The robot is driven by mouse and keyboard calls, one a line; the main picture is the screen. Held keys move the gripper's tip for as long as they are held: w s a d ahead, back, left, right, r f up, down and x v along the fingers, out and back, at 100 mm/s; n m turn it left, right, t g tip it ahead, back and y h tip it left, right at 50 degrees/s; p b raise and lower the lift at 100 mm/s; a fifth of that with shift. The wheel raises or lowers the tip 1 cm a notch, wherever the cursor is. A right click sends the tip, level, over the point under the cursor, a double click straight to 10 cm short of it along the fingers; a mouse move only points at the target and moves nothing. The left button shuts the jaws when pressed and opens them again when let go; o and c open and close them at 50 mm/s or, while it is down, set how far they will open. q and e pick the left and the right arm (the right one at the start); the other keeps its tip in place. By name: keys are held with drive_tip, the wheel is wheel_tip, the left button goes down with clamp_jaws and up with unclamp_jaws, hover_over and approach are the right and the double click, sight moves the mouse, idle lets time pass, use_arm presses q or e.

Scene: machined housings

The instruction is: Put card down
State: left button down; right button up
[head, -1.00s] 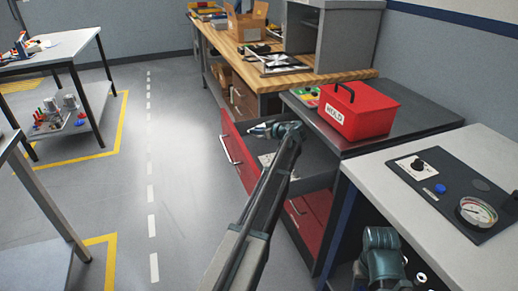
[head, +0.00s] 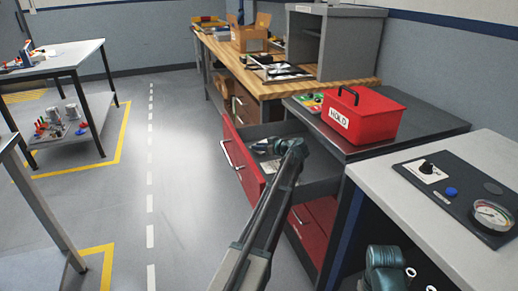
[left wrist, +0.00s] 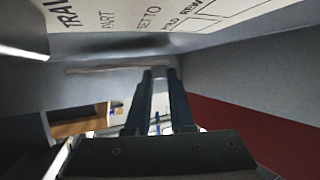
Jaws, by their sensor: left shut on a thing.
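The white card (head: 270,167), printed in black, shows in the open drawer, just below my left gripper. In the left wrist view the card (left wrist: 165,14) crosses the top edge, large and cut off by the frame. My left gripper (head: 258,146) is inside the drawer, pointing left, low over the drawer floor. Its two dark fingers (left wrist: 159,72) are close together in the wrist view and shut on the card, though the contact itself is not clear. The drawer (head: 318,180) is grey inside with a red front. Only a teal part of my right arm shows; its fingers are out of view.
A red box (head: 365,117) labelled HOLD stands on the dark cabinet top above the drawer. The drawer's red front (head: 241,160) and side walls surround my left gripper. A gauge panel (head: 465,195) lies on the bench at right. The aisle at left is clear.

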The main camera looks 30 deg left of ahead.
use_arm(q)
drive_tip(key=shift+f+b, duration=0.35)
drive_tip(key=shift+f, duration=0.15)
drive_tip(key=shift+s, duration=0.1)
drive_tip(key=c, duration=0.8)
unclamp_jaws()
drive_tip(key=shift+d, duration=0.15)
drive_tip(key=shift+r+p, duration=0.4)
drive_tip(key=shift+p, duration=0.05)
drive_tip(key=p+v, duration=0.1)
drive_tip(key=v, duration=0.2)
drive_tip(key=p+v, duration=0.2)
drive_tip(key=v, duration=0.2)
drive_tip(key=p+v, duration=0.1)
drive_tip(key=v, duration=0.2)
drive_tip(key=shift+d+r, duration=0.15)
drive_tip(key=shift+r, duration=0.25)
drive_tip(key=shift+s+d+r+p, duration=0.2)
drive_tip(key=shift+d+p, duration=0.15)
drive_tip(key=shift+d, duration=0.3)
